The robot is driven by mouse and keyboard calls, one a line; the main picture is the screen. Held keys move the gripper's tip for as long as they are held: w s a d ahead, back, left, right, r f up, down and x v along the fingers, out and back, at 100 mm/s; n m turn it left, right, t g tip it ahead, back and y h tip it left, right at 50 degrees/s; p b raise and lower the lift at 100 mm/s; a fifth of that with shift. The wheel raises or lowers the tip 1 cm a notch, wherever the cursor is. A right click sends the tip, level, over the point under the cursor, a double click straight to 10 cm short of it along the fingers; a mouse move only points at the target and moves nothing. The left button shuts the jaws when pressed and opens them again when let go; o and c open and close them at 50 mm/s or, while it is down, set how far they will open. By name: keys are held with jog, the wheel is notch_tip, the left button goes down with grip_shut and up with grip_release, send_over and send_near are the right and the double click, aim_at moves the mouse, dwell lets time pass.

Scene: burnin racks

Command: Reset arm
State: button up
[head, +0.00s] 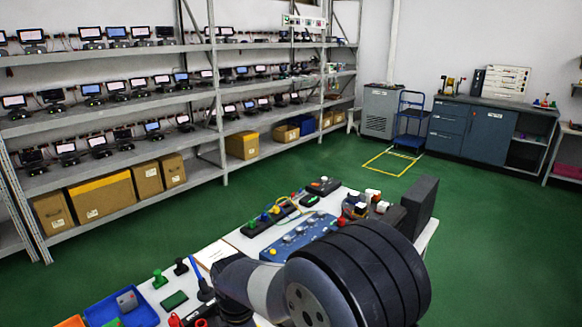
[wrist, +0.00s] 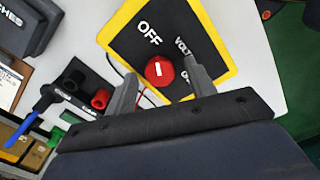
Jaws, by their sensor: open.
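My gripper (wrist: 160,88) shows in the wrist view, with its two grey fingers spread apart and nothing between them that they touch. It is over a black panel with a yellow border (wrist: 139,48), which carries a red round knob (wrist: 159,71) and the white words OFF and VOLT. The knob appears between the fingertips; I cannot tell the gap in depth. In the head view my arm (head: 340,285) reaches over the workbench (head: 213,254) at the lower middle, and my gripper is hidden there.
The bench holds a blue tray (head: 122,308), a blue control box (head: 299,237) and a dark upright box (head: 420,205). Shelving racks (head: 112,117) with several small screens line the left wall. A blue trolley (head: 410,121) stands at the back. The green floor (head: 330,160) between is clear.

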notch_tip(320, 180, up, 10)
jog(key=r, duration=0.1)
notch_tip(320, 180, down, 11)
jog(key=m, duration=0.5)
jog(key=shift+m+p, duration=0.3)
jog(key=shift+p, duration=0.05)
jog(key=m+p, duration=0.1)
jog(key=m, duration=0.5)
jog(key=m+p, duration=0.1)
jog(key=m, duration=0.5)
jog(key=shift+r, duration=0.1)
jog(key=shift+m+p, duration=1.15)
jog(key=shift+m, duration=1.55)
